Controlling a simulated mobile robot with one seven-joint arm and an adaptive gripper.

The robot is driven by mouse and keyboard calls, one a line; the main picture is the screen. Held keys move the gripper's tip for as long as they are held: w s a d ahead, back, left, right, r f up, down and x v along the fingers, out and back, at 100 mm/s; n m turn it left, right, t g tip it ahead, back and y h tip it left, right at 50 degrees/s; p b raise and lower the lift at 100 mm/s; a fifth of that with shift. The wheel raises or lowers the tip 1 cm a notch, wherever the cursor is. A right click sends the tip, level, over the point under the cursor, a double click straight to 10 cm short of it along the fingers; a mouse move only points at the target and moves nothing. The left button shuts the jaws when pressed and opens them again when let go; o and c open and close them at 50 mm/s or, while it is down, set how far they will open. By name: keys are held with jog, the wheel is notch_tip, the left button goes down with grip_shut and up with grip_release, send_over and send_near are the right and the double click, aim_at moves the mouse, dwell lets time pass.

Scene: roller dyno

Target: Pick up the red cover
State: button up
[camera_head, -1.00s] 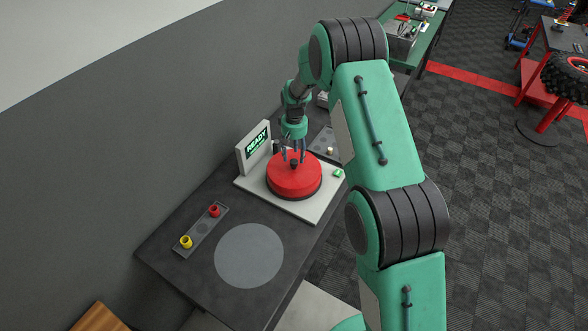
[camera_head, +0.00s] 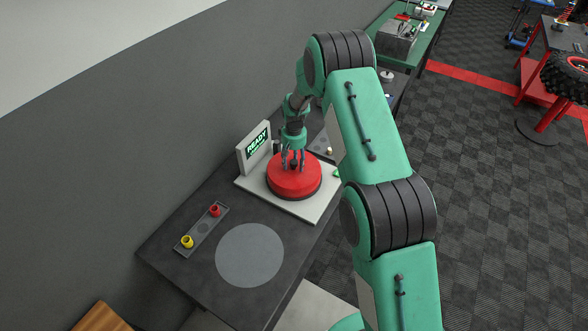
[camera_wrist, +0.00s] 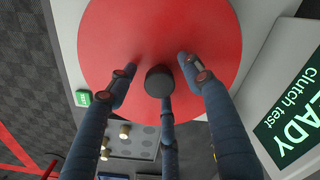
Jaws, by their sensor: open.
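The red cover (camera_head: 292,183) is a round red disc with a dark knob (camera_wrist: 159,82) at its centre. It sits on a pale test stand (camera_head: 318,208) on the dark bench. My gripper (camera_head: 293,163) is over the cover, pointing down, with its fingers around the knob. In the wrist view my gripper (camera_wrist: 160,75) has its fingers spread, with gaps between them and the knob. Whether the fingertips touch the cover cannot be told.
A screen reading READY (camera_head: 257,144) stands at the stand's back left, close to my gripper. A tray (camera_head: 202,230) with a red and a yellow piece lies at the left. A grey round pad (camera_head: 249,255) on the bench front is bare.

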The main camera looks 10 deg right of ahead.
jog(key=shift+c, duration=0.2)
grip_shut()
jog(key=shift+w+r, duration=0.1)
jog(key=shift+r, duration=0.1)
jog(key=shift+r+b, duration=0.8)
jog(key=shift+r, duration=4.05)
